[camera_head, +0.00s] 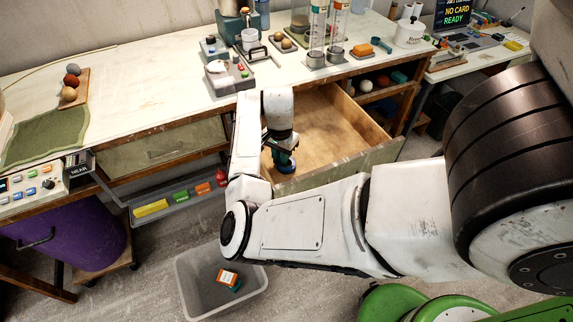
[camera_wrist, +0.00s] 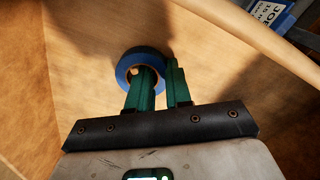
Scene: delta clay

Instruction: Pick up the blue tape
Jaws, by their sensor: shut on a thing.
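The blue tape (camera_wrist: 126,60) is a blue ring-shaped roll, seen in the wrist view just ahead of my gripper (camera_wrist: 163,80). The two green fingers are close together, with one finger over the roll's hole and the other to the right of the roll. They are shut on the roll's rim. In the head view the blue tape (camera_head: 286,168) shows under my gripper (camera_head: 279,160), inside the open wooden drawer (camera_head: 335,122). I cannot tell whether the roll touches the drawer floor.
The drawer's front panel (camera_head: 345,168) stands close to my arm. A grey bin (camera_head: 197,290) with an orange-and-white item in it is on the floor. A rail tray (camera_head: 180,212) with several coloured blocks hangs left of the drawer. The rest of the drawer looks empty.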

